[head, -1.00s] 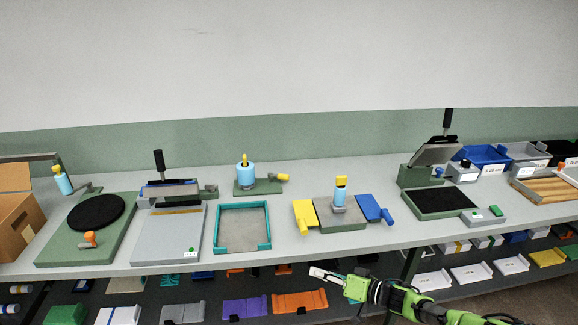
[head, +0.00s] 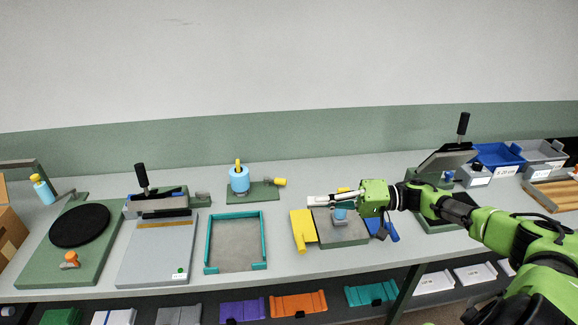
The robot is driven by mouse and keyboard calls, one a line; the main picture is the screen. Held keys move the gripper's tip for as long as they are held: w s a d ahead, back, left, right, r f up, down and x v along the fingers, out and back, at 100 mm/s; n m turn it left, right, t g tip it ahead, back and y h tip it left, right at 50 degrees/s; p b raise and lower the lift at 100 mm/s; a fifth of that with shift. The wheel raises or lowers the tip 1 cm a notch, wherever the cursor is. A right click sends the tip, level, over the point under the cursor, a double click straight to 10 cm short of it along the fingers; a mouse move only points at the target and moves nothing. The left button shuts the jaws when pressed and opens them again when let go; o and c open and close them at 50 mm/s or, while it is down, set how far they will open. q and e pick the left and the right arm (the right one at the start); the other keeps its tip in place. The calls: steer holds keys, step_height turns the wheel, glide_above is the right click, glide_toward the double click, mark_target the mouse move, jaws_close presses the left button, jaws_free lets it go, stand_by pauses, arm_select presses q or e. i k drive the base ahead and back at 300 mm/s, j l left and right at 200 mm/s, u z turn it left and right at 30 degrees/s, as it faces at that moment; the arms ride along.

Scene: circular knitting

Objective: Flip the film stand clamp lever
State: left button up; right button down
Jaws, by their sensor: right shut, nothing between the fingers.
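I cannot tell for sure which fixture is the film stand. A green base (head: 262,197) at the back middle bears a light-blue cylinder (head: 239,181) with a yellow top and a yellow-ended lever (head: 279,182) pointing right. Another fixture (head: 342,236) at the front middle has a yellow flap (head: 300,227) on its left and a blue handle (head: 391,231) on its right. My left gripper is not in view.
A teal frame (head: 236,213) lies left of the middle fixture. A grey press (head: 158,250) with a black handle and a green board (head: 55,255) with a black disc stand further left. Bare table shows behind the middle fixture.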

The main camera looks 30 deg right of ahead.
mark_target(277, 181)
steer(key=i+l, duration=1.2)
steer(key=l, duration=0.15)
